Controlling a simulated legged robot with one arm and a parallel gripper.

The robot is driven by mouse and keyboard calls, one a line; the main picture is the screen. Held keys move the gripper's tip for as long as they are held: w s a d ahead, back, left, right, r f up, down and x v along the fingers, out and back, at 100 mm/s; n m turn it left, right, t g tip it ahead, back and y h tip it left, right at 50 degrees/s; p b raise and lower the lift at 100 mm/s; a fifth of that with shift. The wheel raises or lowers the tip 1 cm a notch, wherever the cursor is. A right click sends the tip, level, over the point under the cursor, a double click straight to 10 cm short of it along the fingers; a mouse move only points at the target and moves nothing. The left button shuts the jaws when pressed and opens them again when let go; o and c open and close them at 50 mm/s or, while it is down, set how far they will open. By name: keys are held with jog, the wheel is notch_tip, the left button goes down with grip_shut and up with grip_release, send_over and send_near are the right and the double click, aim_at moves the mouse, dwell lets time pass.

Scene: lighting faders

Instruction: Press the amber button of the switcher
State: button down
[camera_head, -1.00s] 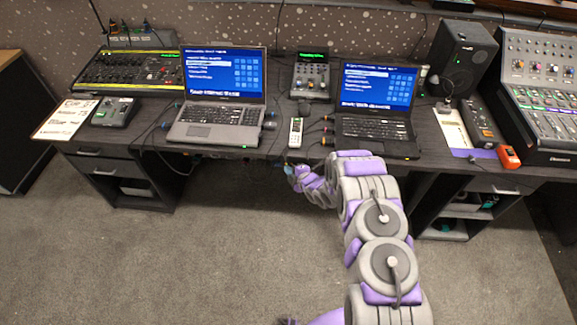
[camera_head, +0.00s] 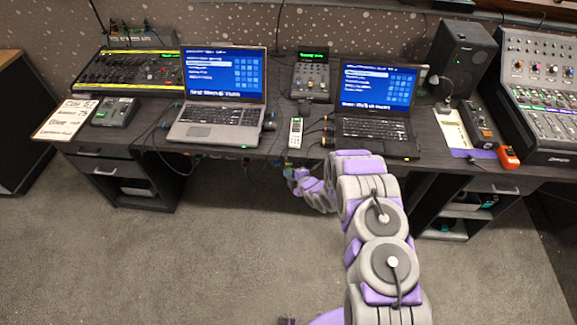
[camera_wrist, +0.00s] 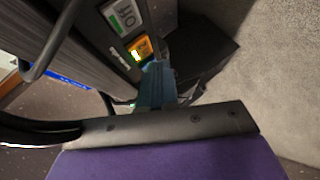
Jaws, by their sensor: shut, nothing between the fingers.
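The amber button (camera_wrist: 139,47) shows lit orange in the wrist view, on a dark panel. A pale button with a green edge (camera_wrist: 123,17) sits beside it, towards the top. My gripper (camera_wrist: 154,68) has teal fingers, shut and empty, with the tips close to the lower right edge of the amber button. Whether they touch it I cannot tell. In the head view my gripper (camera_head: 289,173) is low in front of the desk's front edge. I cannot make out the amber button there.
The dark desk (camera_head: 225,152) carries a left laptop (camera_head: 215,122), a right laptop (camera_head: 375,130), a small white handheld device (camera_head: 296,132) and a control box (camera_head: 312,75). Cables hang near its front edge. The carpet (camera_head: 220,240) in front is open.

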jog(key=shift+s+a+p, duration=0.1)
jog(key=shift+s+p, duration=0.2)
jog(key=shift+s, duration=2.1)
